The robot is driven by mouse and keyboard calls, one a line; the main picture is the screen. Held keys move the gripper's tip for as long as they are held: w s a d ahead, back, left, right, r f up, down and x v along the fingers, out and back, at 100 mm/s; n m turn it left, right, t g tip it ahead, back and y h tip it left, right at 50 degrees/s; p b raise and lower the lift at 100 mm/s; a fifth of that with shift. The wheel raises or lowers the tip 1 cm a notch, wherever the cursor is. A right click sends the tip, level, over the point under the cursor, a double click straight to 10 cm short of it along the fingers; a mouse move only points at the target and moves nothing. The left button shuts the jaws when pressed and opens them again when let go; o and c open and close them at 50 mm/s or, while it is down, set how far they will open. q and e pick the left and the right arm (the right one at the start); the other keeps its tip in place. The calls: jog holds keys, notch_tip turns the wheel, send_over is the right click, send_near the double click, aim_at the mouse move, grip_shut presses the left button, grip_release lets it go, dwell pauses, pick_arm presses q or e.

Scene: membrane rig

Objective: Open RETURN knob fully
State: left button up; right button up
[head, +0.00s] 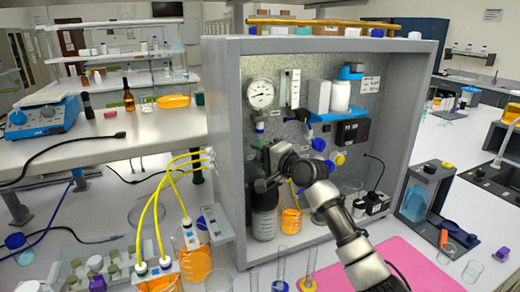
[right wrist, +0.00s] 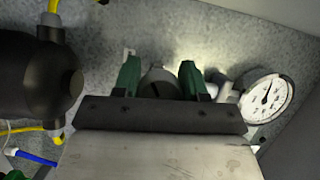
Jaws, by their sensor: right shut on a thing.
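My right arm reaches into the grey rig cabinet (head: 222,130) in the head view. Its gripper (head: 262,165) is at the left part of the back panel, below the round gauge. In the right wrist view the two green fingers of my right gripper (right wrist: 160,80) are shut on a grey rounded knob (right wrist: 158,82), which appears to be the RETURN knob. Its label is not readable, and how far it is turned cannot be told. In the head view the arm and gripper hide this knob. My left gripper is not in view.
The pressure gauge (head: 260,94) is above the gripper; it also shows in the right wrist view (right wrist: 267,98). A dark cylinder (right wrist: 38,75) is close on the left there. Blue knobs, a yellow knob (head: 340,158) and a white bottle (head: 341,95) are to the right. Yellow tubes (head: 160,195) hang outside left.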

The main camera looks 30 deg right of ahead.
jog(key=n+g+h+p, duration=0.1)
jog(key=n+p, duration=0.1)
jog(key=n, duration=0.1)
jog(key=n+g+h+p, duration=0.1)
jog(key=n+p, duration=0.1)
jog(key=p, duration=0.1)
jog(key=shift+f+n, duration=0.15)
jog(key=shift+n, duration=0.25)
jog(key=shift+d+f+n+g+h+p, duration=0.15)
jog(key=shift+n+g+h+p, duration=0.15)
jog(key=shift+n+h+p, duration=0.65)
jog(key=shift+f+n+p, duration=0.1)
jog(key=shift+n+p, duration=0.45)
jog(key=shift+p, duration=0.1)
jog(key=shift+f, duration=0.1)
jog(key=o, duration=0.9)
jog(key=shift+o, duration=0.2)
jog(key=shift+s, duration=0.1)
